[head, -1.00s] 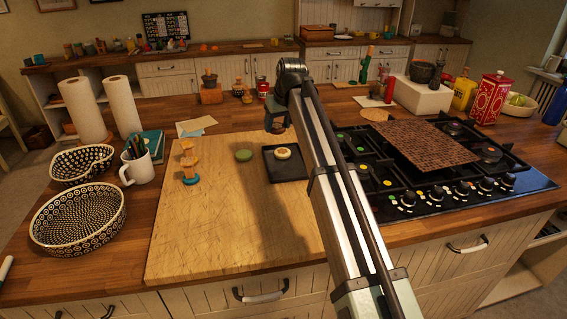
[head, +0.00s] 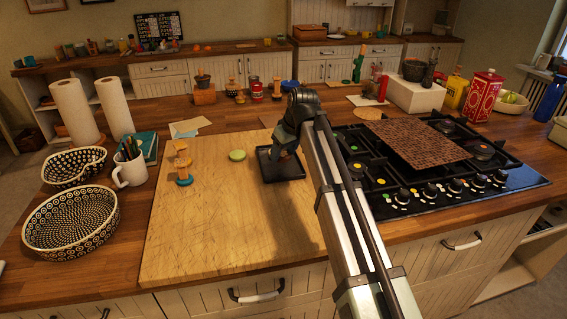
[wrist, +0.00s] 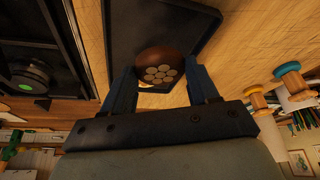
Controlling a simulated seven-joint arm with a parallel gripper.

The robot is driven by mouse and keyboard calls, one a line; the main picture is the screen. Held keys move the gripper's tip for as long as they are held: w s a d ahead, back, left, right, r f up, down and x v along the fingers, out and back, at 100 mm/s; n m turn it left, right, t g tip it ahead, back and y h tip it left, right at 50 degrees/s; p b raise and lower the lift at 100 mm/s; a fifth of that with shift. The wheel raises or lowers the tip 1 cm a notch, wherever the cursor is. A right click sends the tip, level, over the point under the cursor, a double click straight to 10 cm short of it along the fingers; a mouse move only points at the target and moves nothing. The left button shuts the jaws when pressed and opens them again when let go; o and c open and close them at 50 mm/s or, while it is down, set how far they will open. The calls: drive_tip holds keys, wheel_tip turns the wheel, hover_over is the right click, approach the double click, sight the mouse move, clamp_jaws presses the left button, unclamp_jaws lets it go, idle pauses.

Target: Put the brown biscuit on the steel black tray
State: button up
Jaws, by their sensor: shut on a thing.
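The brown biscuit (wrist: 160,64), round with a cluster of pale dots, sits between the two blue fingers of my gripper (wrist: 162,73) in the wrist view. My gripper is shut on it. The black tray (wrist: 126,22) is behind and around the biscuit in that view. In the head view my gripper (head: 284,148) is over the black tray (head: 286,179) and hides much of it and the biscuit. I cannot tell whether the biscuit touches the tray. A pale patch shows just below the biscuit in the wrist view; what it is stays unclear.
A green biscuit (head: 237,155) lies on the wooden board (head: 215,225) left of the tray. The gas hob (head: 440,185) is to the right. The board's front is clear.

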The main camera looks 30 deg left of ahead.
sight(286, 156)
drive_tip(key=shift+f, duration=2.25)
drive_tip(key=shift+f, duration=0.1)
drive_tip(key=o, duration=1)
drive_tip(key=shift+o, duration=0.2)
drive_tip(key=v, duration=1.2)
